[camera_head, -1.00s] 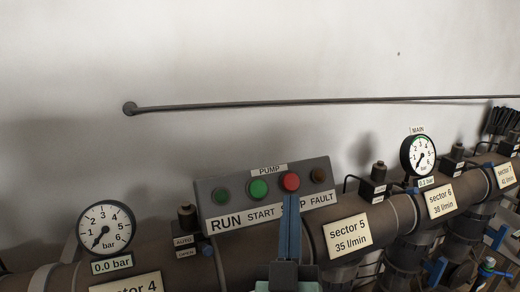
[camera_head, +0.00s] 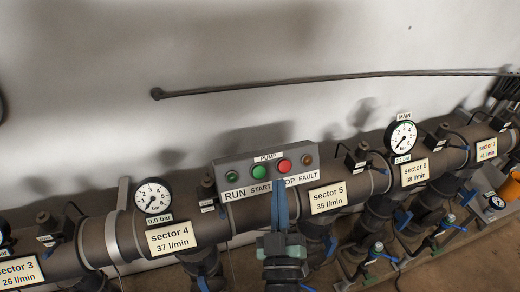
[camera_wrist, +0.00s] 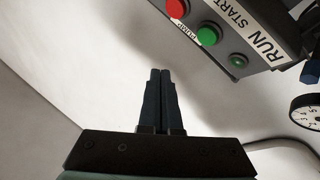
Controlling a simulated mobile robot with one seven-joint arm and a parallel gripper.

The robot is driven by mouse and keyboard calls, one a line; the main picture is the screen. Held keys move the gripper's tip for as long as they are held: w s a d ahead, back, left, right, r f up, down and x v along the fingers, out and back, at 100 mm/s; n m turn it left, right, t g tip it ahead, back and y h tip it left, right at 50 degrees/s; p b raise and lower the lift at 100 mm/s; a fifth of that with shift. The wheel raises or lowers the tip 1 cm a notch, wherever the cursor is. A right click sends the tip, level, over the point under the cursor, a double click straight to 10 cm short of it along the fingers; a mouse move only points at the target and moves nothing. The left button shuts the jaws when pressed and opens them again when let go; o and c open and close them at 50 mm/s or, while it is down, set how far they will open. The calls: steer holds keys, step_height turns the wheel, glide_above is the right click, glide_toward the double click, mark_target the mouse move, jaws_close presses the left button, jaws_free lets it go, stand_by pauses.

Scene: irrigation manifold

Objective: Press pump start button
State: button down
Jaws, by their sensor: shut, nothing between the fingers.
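The grey pump panel (camera_head: 225,166) sits on the pipe. Its green START button (camera_head: 259,172) is left of the red STOP button (camera_head: 284,166); both also show in the wrist view, green (camera_wrist: 209,34) and red (camera_wrist: 177,9). My gripper (camera_head: 279,186) is shut and empty, its blue fingers covering part of the STOP label in the head view. In the wrist view its fingertips (camera_wrist: 160,71) are in front of bare wall, apart from the buttons in the picture. Their depth from the panel is hard to tell.
The small green RUN lamp (camera_head: 233,177) and brown FAULT lamp (camera_head: 308,160) flank the buttons. A gauge (camera_head: 153,195) stands left and the MAIN gauge (camera_head: 402,136) right. Valves with blue handles (camera_head: 380,252) hang below the pipe. The wall above the panel is clear, except for a thin rod (camera_head: 300,83).

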mark_target(259, 172)
steer(key=s+p, duration=0.1)
steer(key=p, duration=0.1)
steer(key=s+r+n+y+p, duration=0.1)
steer(key=p, duration=0.1)
steer(key=shift+s+a+r+g, duration=0.1)
steer(key=shift+s+a+g, duration=0.1)
steer(key=shift+g, duration=0.1)
steer(key=shift+w, duration=0.15)
steer(key=shift+w+a+f+b, duration=0.4)
steer(key=shift+w+f+b, duration=0.35)
steer(key=shift+w+b, duration=0.55)
steer(key=shift+w+a+f+b, duration=0.45)
steer(key=shift+w+f+b, duration=0.3)
steer(key=shift+w+b, duration=0.5)
steer(key=shift+w+a+f+b, duration=0.4)
steer(key=shift+w+f+b, duration=0.5)
steer(key=shift+b, duration=0.6)
steer(key=shift+w+r, duration=0.1)
steer(key=shift+r, duration=0.1)
steer(key=shift+w+a+f+b, duration=0.15)
steer(key=shift+w+f+b, duration=0.1)
steer(key=shift+w+b, duration=0.15)
